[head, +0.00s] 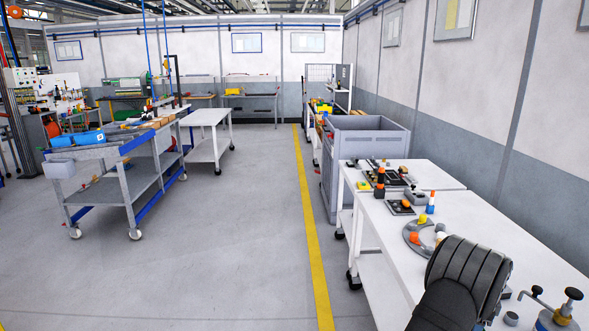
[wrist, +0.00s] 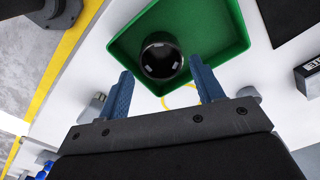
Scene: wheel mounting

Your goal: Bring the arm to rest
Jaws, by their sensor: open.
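In the wrist view my gripper (wrist: 160,70) has its two blue fingers spread wide apart, with nothing between them. Beyond the fingertips is a green tray (wrist: 222,42) on a white surface. A glossy black round part (wrist: 161,58) sits in the tray, in line with the gap between the fingers. The fingers do not appear to grip it. How far the fingertips are from it is hard to tell. I cannot make out the gripper fingers or the green tray in the head view.
A white workbench (head: 482,215) with small coloured parts runs along the right. A grey bin (head: 368,140) stands behind it. A tool cart (head: 120,178) stands left. The floor (head: 225,240) between is clear.

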